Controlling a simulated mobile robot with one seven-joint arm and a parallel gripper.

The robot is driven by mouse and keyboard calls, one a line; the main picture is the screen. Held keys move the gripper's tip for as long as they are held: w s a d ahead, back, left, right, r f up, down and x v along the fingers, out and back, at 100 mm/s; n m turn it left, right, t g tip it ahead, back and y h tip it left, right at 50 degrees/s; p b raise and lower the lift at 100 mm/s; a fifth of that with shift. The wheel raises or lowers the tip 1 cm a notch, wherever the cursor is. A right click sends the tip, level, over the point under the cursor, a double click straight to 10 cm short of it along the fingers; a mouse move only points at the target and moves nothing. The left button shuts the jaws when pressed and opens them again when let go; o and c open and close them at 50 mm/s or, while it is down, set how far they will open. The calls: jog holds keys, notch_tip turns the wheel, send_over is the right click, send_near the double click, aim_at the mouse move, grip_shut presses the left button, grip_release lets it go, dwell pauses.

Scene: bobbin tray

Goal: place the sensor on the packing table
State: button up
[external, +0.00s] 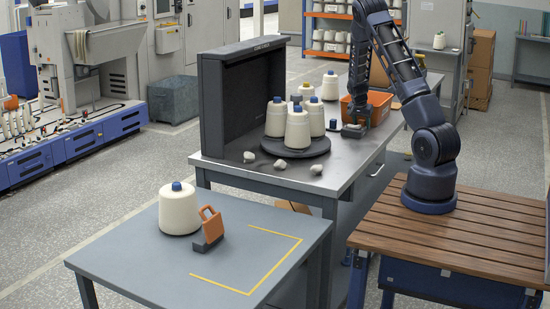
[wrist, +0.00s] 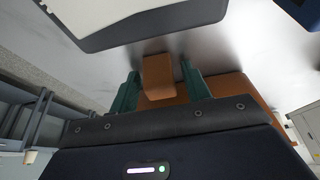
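My gripper (external: 355,117) is low over the grey workbench, beside an orange bin. A small dark grey piece with a paler top (external: 353,131), possibly the sensor, sits right under it. In the wrist view the green fingers (wrist: 160,82) stand apart, with an orange block (wrist: 157,75), perhaps a handle, between them. Narrow gaps show beside the block, and its lower end is hidden. The packing table (external: 150,262) is the blue-grey table in front, with a yellow corner marking (external: 275,270). A dark-based tool with an orange handle (external: 210,227) stands on it.
A cream bobbin (external: 179,213) stands beside the tool. The orange bin (external: 378,103) is behind my gripper. The marked corner is clear.

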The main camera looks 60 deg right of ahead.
jog(key=shift+r, duration=0.1)
jog(key=v, duration=1.2)
jog(key=s+a+r+n+t+y, duration=0.1)
jog(key=a+r+n, duration=0.2)
jog(key=a+r, duration=0.55)
jog(key=a+r+n+t+y, duration=0.1)
jog(key=a+r+n, duration=0.25)
jog(key=a, duration=0.95)
jog(key=s+a+r+n+t+y, duration=0.1)
jog(key=a+r+n, duration=0.1)
jog(key=a+r, duration=0.65)
jog(key=s+a+r+n+t+y, duration=0.1)
jog(key=s+a+n, duration=0.8)
jog(key=s+a, duration=1)
jog(key=a+r, duration=0.1)
jog(key=a, duration=0.3)
jog(key=shift+s+a+t, duration=0.3)
